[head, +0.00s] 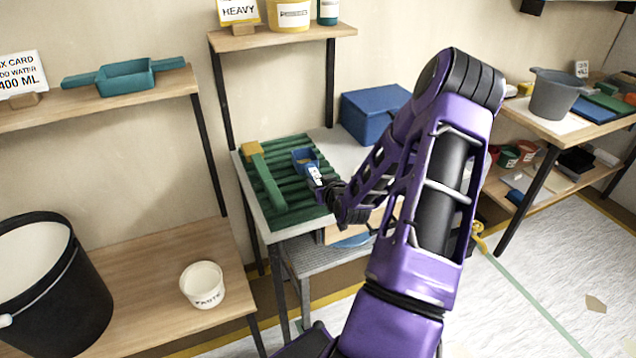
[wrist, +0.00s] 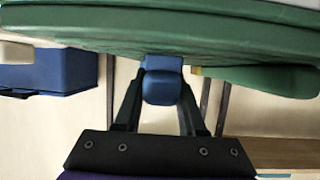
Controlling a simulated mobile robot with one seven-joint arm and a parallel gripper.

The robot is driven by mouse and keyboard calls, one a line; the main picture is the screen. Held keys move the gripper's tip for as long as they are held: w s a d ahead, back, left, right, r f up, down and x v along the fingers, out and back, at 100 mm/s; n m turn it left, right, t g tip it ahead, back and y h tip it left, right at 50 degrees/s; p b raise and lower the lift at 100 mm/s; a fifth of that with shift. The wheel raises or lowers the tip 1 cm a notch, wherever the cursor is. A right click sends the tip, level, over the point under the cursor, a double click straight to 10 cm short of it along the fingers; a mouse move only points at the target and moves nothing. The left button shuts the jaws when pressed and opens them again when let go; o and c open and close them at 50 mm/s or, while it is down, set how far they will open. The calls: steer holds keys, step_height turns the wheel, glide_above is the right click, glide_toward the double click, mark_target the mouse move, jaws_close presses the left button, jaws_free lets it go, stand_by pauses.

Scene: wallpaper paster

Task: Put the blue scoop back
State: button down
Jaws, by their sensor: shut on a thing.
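The blue scoop (head: 304,157) is at the green ribbed rack (head: 290,170) on the table, towards its right side. My gripper (head: 318,179) is at the scoop's near end, low over the rack. In the wrist view my gripper (wrist: 160,95) is shut on the scoop's blue handle (wrist: 160,88), which shows between the two black fingers. The rack's green edge (wrist: 160,25) fills the top of that view, close to the handle. I cannot tell whether the scoop touches the rack.
A long green tool with a yellow block (head: 265,180) lies left on the rack. A blue box (head: 372,113) stands behind on the right. A paste tub (head: 203,286) and black bucket (head: 50,285) stand lower left.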

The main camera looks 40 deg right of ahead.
steer(key=shift+f+b, duration=0.3)
steer(key=shift+c, duration=2.4)
jaws_free()
steer(key=shift+r, duration=0.1)
steer(key=shift+r+p, duration=0.1)
steer(key=shift+p, duration=0.4)
steer(key=p+v, duration=0.2)
steer(key=v, duration=1.5)
steer(key=shift+s+d, duration=0.2)
steer(key=shift+s, duration=0.1)
steer(key=shift+w, duration=0.1)
